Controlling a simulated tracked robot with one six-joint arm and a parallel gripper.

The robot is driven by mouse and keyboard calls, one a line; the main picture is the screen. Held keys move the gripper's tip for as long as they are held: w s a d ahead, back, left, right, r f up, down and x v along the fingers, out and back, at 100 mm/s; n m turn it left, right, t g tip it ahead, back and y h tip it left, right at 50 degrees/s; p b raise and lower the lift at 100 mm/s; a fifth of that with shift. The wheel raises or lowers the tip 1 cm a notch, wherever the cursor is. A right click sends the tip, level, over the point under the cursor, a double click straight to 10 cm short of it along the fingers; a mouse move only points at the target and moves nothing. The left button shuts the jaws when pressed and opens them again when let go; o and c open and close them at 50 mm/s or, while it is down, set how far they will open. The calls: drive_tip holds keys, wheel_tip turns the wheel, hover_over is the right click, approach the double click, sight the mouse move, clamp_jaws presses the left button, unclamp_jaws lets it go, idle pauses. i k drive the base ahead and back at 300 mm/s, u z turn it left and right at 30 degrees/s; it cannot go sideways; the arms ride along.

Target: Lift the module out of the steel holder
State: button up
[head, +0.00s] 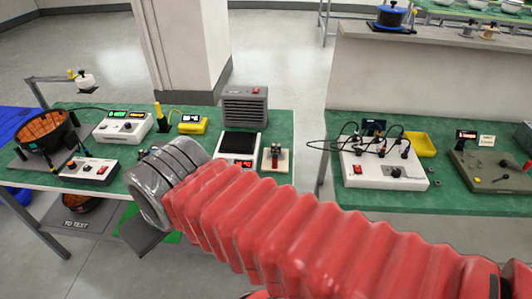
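A small beige plate (284,160) on the left bench carries a small upright grey metal piece with a reddish part. It may be the steel holder with the module, but it is too small to tell the two apart. My arm reaches in from the lower right under a red ribbed cover and ends in a grey wrist with black bands, over the front edge of the left bench. The fingers of my gripper do not show; the wrist hides that area. The wrist is left of the beige plate and apart from it in the picture.
A grey ribbed heater box (245,106) stands behind the plate, and a white device with a red display (237,163) is left of it. White instruments (124,126) crowd the left bench. A gap separates the right bench (455,205). A "TO TEST" mat (78,225) lies below.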

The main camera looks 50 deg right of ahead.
sight(275, 148)
drive_tip(key=z, duration=0.05)
drive_tip(key=i, duration=1)
drive_tip(key=u, duration=0.05)
